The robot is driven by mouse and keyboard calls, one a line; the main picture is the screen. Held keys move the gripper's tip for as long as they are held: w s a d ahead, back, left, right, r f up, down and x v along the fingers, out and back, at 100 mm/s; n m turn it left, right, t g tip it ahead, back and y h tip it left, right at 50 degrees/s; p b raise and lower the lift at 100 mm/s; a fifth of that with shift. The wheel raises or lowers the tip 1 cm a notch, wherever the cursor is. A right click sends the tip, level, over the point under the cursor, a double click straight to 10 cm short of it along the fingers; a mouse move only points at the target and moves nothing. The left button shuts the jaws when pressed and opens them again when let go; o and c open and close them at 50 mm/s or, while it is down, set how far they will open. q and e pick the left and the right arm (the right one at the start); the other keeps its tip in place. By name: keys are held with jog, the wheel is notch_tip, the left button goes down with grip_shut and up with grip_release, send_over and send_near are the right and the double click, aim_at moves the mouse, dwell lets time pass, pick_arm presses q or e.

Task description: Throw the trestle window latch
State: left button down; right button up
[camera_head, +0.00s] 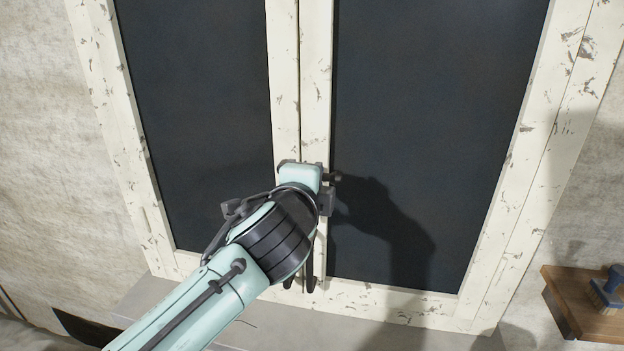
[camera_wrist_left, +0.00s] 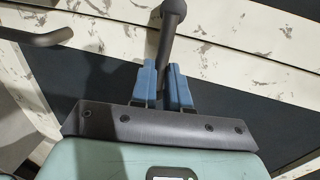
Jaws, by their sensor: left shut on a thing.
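The window has two dark panes in chipped cream frames (camera_head: 315,80) that meet at a middle stile. My left gripper (camera_wrist_left: 163,67) is at this stile, its blue fingers shut on the dark latch handle (camera_wrist_left: 166,38). The handle is a thin rod with a round knob beyond the fingertips. In the head view my wrist hides the fingers and most of the latch; a small dark knobbed end (camera_head: 331,177) shows just right of the wrist. My right gripper is in neither view.
Dark pull handles (camera_head: 310,272) stand low on the middle stiles, just below my wrist. A wooden shelf (camera_head: 570,300) with a blue brush (camera_head: 607,287) juts from the wall at lower right. A grey sill (camera_head: 370,335) runs below the window.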

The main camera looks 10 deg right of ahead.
pick_arm(q)
jog(key=c, duration=1.1)
grip_release()
jog(key=shift+f, duration=0.1)
jog(key=b+v, duration=0.2)
jog(key=v, duration=1.1)
jog(key=shift+b, duration=0.3)
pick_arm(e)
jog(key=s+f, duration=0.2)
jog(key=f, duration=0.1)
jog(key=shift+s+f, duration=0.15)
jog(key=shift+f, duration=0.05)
pick_arm(q)
jog(key=shift+s, duration=0.15)
